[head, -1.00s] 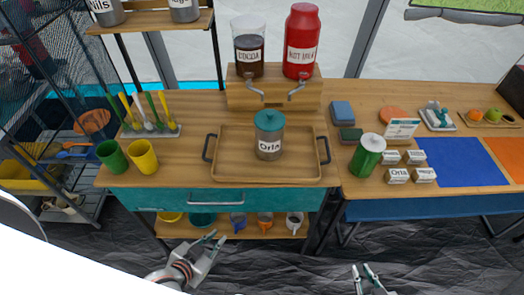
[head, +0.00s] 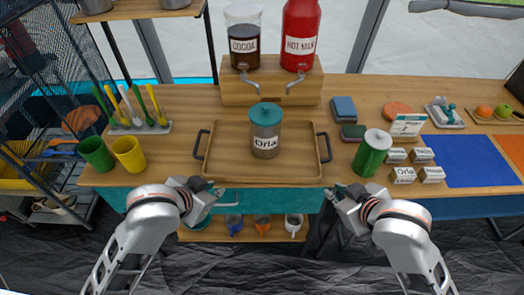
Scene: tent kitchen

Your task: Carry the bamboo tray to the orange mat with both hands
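The bamboo tray (head: 225,167) lies flat on the wooden counter, with a black handle at its left end (head: 199,144) and another at its right end (head: 325,147). A grey canister labelled Orla (head: 265,142) with a teal lid stands on it. The orange mat (head: 513,149) is at the far right, cut by the picture edge. My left gripper (head: 215,188) is at the counter's front edge, below the tray's left end. My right gripper (head: 335,193) is below the tray's right end. Neither visibly touches the tray. Their finger openings are too small to judge.
A green canister (head: 371,155) and several small labelled boxes (head: 404,175) stand between the tray and the blue mat (head: 462,160). Green (head: 97,154) and yellow (head: 129,154) cups stand left of the tray. Drink dispensers on a wooden stand (head: 240,91) are behind it.

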